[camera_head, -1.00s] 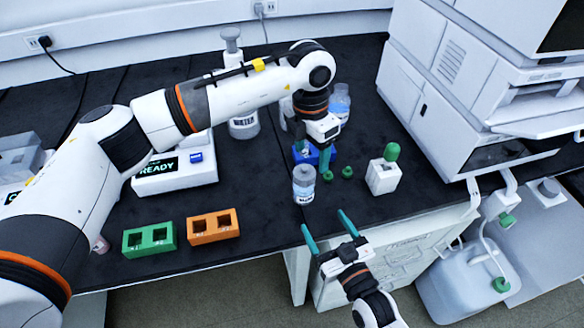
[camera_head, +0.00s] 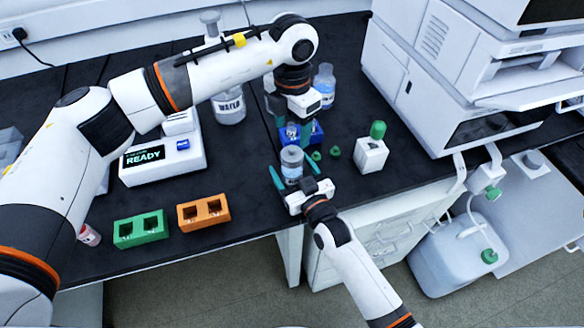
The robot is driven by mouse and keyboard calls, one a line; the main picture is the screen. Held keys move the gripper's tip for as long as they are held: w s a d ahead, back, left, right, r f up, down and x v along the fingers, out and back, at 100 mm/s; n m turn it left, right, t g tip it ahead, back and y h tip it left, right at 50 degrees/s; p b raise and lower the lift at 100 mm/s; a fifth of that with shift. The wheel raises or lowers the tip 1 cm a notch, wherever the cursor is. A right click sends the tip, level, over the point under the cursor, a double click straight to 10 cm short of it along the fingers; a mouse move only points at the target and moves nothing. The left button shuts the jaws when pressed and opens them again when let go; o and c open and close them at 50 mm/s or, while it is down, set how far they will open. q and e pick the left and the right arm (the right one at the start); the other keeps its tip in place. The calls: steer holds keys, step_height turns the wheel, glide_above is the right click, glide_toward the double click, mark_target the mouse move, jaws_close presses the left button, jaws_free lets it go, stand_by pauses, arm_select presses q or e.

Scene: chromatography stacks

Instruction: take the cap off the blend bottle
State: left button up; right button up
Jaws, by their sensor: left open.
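A small clear bottle with a grey top (camera_head: 291,158) stands upright near the bench's front edge; its label is too small to read, but it appears to be the blend bottle. My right gripper (camera_head: 292,174) reaches in from the front, its teal fingers apart on either side of this bottle. I cannot tell whether they touch it. My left gripper (camera_head: 293,128) points down behind the bottle, by the blue rack (camera_head: 316,133). Its teal fingers are open, and it partly hides the rack.
Two small green caps (camera_head: 334,151) lie right of the bottle. Green (camera_head: 141,229) and orange (camera_head: 204,212) racks stand front left, near a READY device (camera_head: 162,160). A WATER bottle (camera_head: 229,108) and another bottle (camera_head: 325,85) stand behind.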

mark_target(293, 150)
steer(key=shift+w, duration=0.1)
steer(key=c, duration=1.4)
arm_select(q)
steer(key=shift+o, duration=0.9)
arm_select(e)
steer(key=shift+c, duration=0.4)
arm_select(q)
steer(key=m, duration=0.2)
steer(key=r+m, duration=0.1)
steer(key=m, duration=0.4)
steer(key=shift+s+d+r, duration=0.1)
steer(key=shift+s+r, duration=0.1)
steer(key=shift+r, duration=0.15)
steer(key=m, duration=0.2)
steer(key=r+m, duration=0.1)
steer(key=m, duration=0.2)
steer(key=shift+s+t, duration=0.15)
steer(key=shift+t, duration=0.25)
steer(key=f+m, duration=0.6)
steer(key=m, duration=0.1)
steer(key=f+m, duration=0.3)
steer(key=f, duration=0.1)
steer(key=shift+w+t, duration=0.3)
